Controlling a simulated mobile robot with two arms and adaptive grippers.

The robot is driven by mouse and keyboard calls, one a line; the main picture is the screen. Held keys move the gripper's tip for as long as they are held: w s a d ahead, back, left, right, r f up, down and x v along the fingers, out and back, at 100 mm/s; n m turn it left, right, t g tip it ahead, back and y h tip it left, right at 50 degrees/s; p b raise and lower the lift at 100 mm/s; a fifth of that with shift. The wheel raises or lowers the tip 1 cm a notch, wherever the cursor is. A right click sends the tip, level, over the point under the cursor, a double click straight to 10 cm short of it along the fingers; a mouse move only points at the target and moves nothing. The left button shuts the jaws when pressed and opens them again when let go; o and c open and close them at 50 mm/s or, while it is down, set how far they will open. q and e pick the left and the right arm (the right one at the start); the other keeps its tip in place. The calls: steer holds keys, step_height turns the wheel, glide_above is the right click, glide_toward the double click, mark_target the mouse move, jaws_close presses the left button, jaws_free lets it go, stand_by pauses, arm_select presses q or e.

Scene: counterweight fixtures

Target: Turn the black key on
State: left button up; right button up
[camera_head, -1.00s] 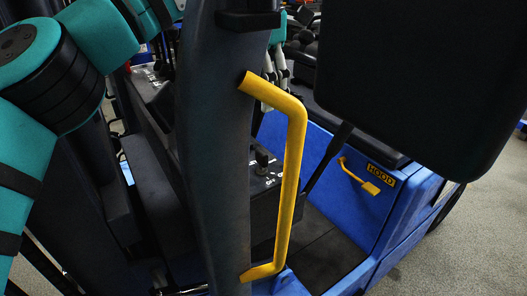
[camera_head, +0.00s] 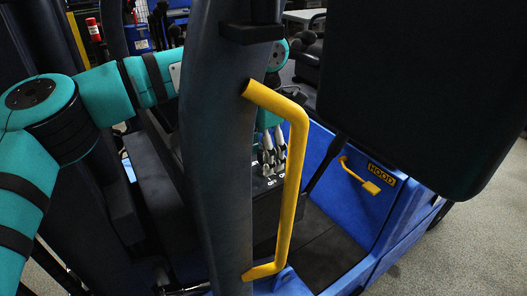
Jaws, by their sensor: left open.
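My left arm comes in from the left and passes behind the dark pillar. Its gripper (camera_head: 270,163) is open and points down over the dark control panel (camera_head: 265,212), between the pillar and the yellow grab handle. The black key is not clearly visible. The fingers cover the spot where a small black knob-like part stood on the panel, so I cannot tell whether they touch it or are around it. My right gripper is not in view.
The dark pillar (camera_head: 218,150) and yellow grab handle (camera_head: 292,190) stand in front of the gripper. A large black panel (camera_head: 420,90) fills the upper right. The blue vehicle body (camera_head: 345,225) has a yellow latch (camera_head: 362,178) beside a HOOD label.

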arm_select(q)
steer(key=c, duration=1.1)
steer(key=shift+c, duration=0.2)
steer(key=shift+m, duration=0.3)
steer(key=m, duration=0.4)
steer(key=shift+r+m, duration=0.1)
steer(key=shift+m, duration=2)
steer(key=o, duration=1.1)
